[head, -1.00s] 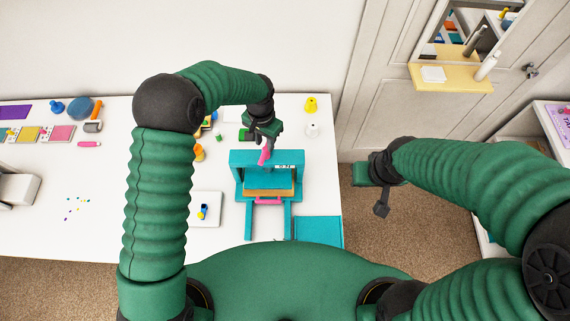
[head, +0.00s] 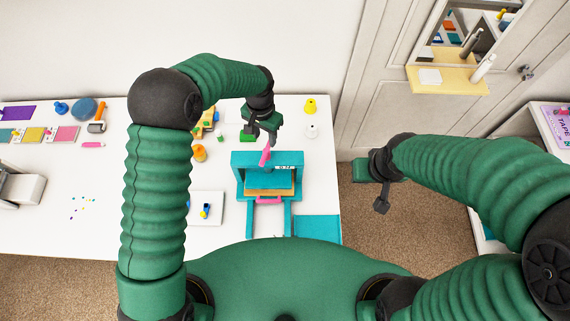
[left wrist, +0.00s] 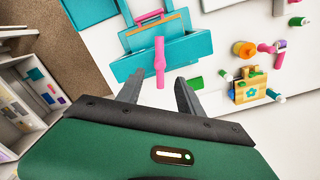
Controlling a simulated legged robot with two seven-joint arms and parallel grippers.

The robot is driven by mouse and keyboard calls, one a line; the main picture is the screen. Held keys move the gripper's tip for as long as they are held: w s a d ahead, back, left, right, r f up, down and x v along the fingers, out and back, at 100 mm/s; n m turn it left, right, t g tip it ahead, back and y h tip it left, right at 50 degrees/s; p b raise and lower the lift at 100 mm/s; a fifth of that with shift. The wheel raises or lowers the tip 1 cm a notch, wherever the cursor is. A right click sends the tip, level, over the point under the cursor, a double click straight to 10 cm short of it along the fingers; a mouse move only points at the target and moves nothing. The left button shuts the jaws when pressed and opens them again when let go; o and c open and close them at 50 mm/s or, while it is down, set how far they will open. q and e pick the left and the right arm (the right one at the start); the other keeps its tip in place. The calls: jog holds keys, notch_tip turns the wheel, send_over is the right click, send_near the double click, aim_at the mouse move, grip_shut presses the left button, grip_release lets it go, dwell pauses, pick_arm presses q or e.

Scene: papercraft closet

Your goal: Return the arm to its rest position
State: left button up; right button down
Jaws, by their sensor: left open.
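My left arm bends over the white table, and its gripper (head: 262,132) hangs just behind the teal press (head: 298,160). The gripper is open and empty. In the left wrist view its two dark fingers (left wrist: 158,92) stand apart, with the free end of the press's pink lever (left wrist: 160,58) showing between their tips. I cannot tell whether the lever touches a finger. The lever (head: 265,157) stands up from the press in the head view. My right gripper (head: 380,195) hangs over the carpet right of the table, apart from everything; its finger opening is unclear.
Yellow (head: 310,106) and white (head: 312,130) small bottles stand right of my left gripper. An orange jar (head: 199,153) and a wooden holder lie left of it. A teal sheet (head: 318,228) lies at the front right table corner. A wooden shelf with a mirror hangs on the closet door.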

pick_arm(q)
jog(key=shift+r, duration=0.45)
pick_arm(e)
jog(key=shift+r, duration=0.35)
pick_arm(q)
jog(key=s+a+f+n+t+b, duration=0.1)
jog(key=s+a+f+n+b, duration=0.2)
jog(key=s+a+b, duration=0.3)
jog(key=s+a+f+n+t+b, duration=0.1)
jog(key=s+a+f+n+b, duration=0.2)
jog(key=s+b, duration=0.9)
jog(key=a+f, duration=0.2)
jog(key=a, duration=0.2)
jog(key=shift+a+f+t, duration=0.2)
jog(key=shift+a+t, duration=0.05)
jog(key=shift+t, duration=0.05)
pick_arm(e)
jog(key=s+x, duration=0.2)
jog(key=x, duration=0.7)
jog(key=s+f+x, duration=0.1)
jog(key=s+x, duration=0.1)
jog(key=x, duration=0.7)
pick_arm(q)
jog(key=shift+s, duration=0.15)
pick_arm(e)
jog(key=shift+s, duration=0.1)
